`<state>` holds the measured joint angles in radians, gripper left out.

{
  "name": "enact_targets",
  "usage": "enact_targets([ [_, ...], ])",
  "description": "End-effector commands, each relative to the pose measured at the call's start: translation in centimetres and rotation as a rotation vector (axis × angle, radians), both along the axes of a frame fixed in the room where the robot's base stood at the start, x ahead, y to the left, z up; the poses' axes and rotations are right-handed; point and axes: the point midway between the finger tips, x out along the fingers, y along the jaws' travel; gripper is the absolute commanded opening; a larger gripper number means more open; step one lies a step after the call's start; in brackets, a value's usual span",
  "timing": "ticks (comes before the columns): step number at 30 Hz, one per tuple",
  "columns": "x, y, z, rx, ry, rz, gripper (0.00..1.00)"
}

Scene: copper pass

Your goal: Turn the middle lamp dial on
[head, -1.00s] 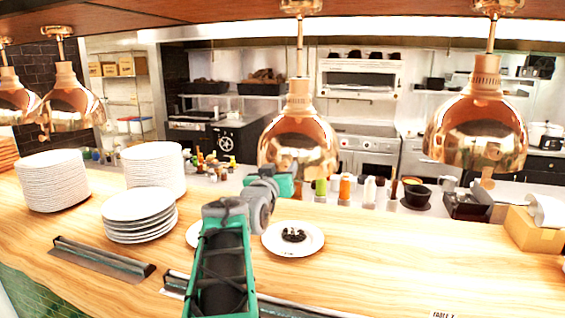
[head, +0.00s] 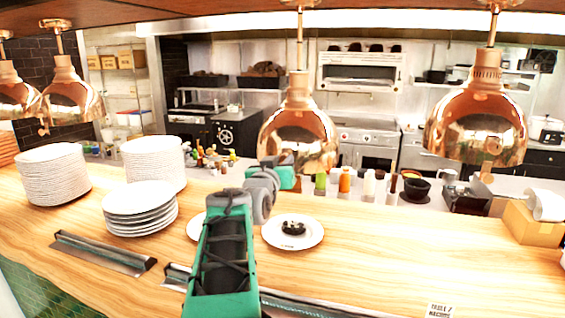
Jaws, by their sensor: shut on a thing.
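The middle lamp (head: 302,130) is a shiny copper dome hanging from a rod over the counter. My green and grey arm reaches up from the front, and my gripper (head: 287,173) is at the lower rim of this lamp. The jaws are shut on the middle lamp dial. The dial and the fingertips are hidden behind the hand, so the dial's angle cannot be seen. The right lamp (head: 478,125) has a small dial (head: 487,170) hanging below its rim. The left lamp (head: 72,98) has a dial (head: 43,129) at its lower left.
The wooden counter (head: 380,255) holds tall plate stacks (head: 53,175) and a lower stack (head: 140,205) at the left. A plate with dark food (head: 293,228) sits just right of my arm. Bottles (head: 344,180) stand behind. A cardboard box (head: 530,225) is at the right.

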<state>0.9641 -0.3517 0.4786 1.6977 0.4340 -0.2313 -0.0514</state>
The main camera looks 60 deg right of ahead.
Motion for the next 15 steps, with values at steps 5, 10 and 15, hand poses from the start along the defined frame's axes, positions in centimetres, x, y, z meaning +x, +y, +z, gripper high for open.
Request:
enact_targets([
  [5, -0.01, -0.25, -0.05, 0.001, 0.000, 0.000, 0.00],
  [10, 0.01, -0.03, -0.09, -0.001, 0.012, 0.001, 0.00],
  [15, 0.04, 0.03, -0.28, -0.008, 0.062, 0.001, 0.00],
])
